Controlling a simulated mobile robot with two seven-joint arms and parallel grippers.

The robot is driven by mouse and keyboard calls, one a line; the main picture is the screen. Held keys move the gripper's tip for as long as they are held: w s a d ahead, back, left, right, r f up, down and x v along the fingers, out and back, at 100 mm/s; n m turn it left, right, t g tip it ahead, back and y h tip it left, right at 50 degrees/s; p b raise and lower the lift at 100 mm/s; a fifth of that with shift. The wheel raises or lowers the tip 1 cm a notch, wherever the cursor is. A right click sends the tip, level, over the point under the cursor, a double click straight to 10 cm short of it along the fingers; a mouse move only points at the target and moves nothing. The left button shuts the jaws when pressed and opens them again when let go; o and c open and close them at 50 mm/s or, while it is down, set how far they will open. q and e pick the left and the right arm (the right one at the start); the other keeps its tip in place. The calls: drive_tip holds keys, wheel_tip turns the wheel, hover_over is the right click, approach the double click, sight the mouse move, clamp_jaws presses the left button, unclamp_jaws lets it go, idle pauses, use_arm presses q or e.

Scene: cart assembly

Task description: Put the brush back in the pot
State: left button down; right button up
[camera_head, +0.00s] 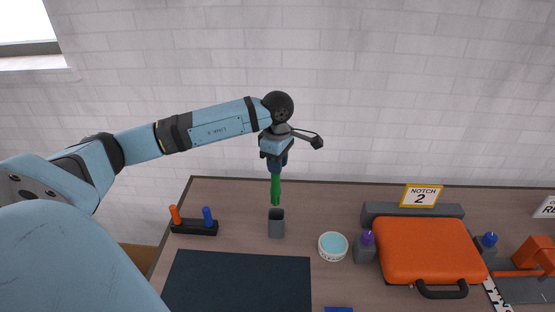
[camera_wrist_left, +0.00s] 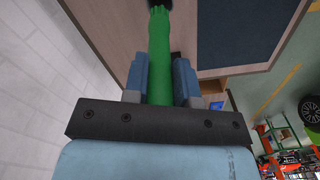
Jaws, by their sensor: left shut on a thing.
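My left gripper (camera_head: 274,162) points down and is shut on the green brush (camera_head: 275,190), which hangs upright below it. The dark grey pot (camera_head: 276,228) stands on the table just under the brush. The brush's lower end is close to the pot's mouth; whether it is inside the rim I cannot tell. In the left wrist view the gripper (camera_wrist_left: 160,82) has its two blue fingers on either side of the green handle (camera_wrist_left: 159,50), with a dark part at its far end. I cannot make out the pot clearly there. My right gripper is not in view.
Left of the pot is a black holder (camera_head: 194,228) with an orange and a blue peg. A dark mat (camera_head: 238,282) lies in front. To the right are a round white tub (camera_head: 333,246), a purple-topped bottle (camera_head: 365,247) and an orange case (camera_head: 428,250). A brick wall stands behind.

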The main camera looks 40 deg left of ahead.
sight(278, 189)
use_arm(q)
drive_tip(key=shift+f+b, duration=0.85)
drive_tip(key=shift+f, duration=1)
wheel_tip(278, 189, down, 5)
drive_tip(key=b, duration=0.3)
drive_tip(key=shift+r+b, duration=0.15)
drive_tip(key=shift+b, duration=0.25)
drive_tip(key=shift+f+b, duration=0.55)
drive_tip(key=shift+f, duration=0.25)
drive_tip(key=c, duration=0.8)
unclamp_jaws()
drive_tip(key=shift+c, duration=0.2)
wheel_tip(278, 189, up, 14)
drive_tip(key=shift+f+b, duration=0.1)
drive_tip(key=shift+b, duration=0.2)
